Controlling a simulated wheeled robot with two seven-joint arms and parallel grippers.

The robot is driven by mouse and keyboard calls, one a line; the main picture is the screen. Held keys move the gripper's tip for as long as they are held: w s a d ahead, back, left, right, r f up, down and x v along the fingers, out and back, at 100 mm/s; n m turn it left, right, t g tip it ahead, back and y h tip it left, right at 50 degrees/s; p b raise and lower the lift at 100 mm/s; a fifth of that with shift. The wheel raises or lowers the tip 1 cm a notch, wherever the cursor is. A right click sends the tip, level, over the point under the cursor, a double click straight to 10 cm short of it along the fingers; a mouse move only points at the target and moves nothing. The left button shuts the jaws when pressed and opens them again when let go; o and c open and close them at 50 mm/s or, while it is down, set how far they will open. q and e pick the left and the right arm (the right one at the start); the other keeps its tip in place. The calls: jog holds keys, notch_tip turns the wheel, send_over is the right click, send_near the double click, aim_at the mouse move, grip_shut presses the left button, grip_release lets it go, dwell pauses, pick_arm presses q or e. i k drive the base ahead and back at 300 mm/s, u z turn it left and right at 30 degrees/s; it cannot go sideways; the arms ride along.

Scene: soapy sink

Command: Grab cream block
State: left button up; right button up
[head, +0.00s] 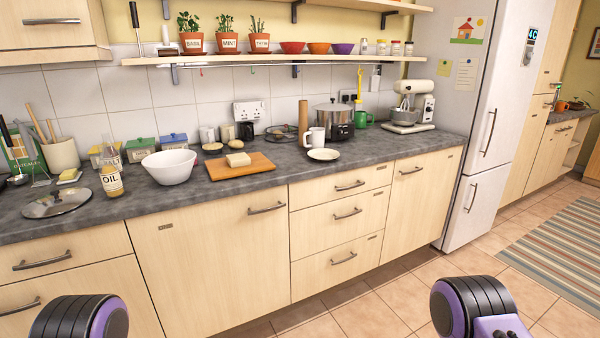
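A cream block (238,160) sits on a brown wooden cutting board (262,167) on the grey countertop, left of the picture's middle. It looks like a small pale rectangular slab, lying flat. A second, smaller pale yellow block (68,174) lies near the utensil pot at the far left. Only rounded black and purple parts of my two arms show at the bottom edge, at the left and right. Neither gripper is in view, and nothing covers the cream block.
A white bowl (170,166) stands just left of the board, with an oil bottle (112,181) further left. A pale plate (323,154) and white mug (314,138) are to its right. Drawers (340,213) front the counter. Counter right of the plate is fairly clear.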

aim_at(234, 160)
jog(key=z, duration=0.85)
jog(key=i, duration=1.35)
jog(key=u, duration=0.25)
